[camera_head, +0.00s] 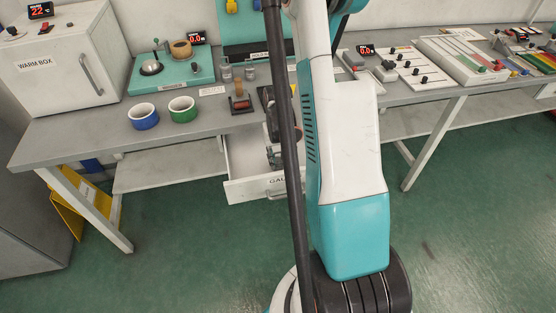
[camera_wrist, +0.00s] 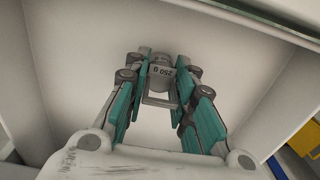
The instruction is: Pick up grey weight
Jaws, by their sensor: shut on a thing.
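The grey weight (camera_wrist: 161,72), marked 250 g, sits between the fingertips of my gripper (camera_wrist: 160,80) in the wrist view. My gripper is shut on it, with a teal-padded finger on each side. The light inner floor of the open drawer (camera_wrist: 75,50) lies behind and below the weight. I cannot tell whether the weight touches that floor. In the head view the open drawer (camera_head: 243,190) hangs under the grey bench. My gripper (camera_head: 272,155) is partly visible over it, largely hidden by my arm. The weight cannot be made out there.
Drawer walls stand close around my gripper. Green floor (camera_head: 190,240) is clear in front.

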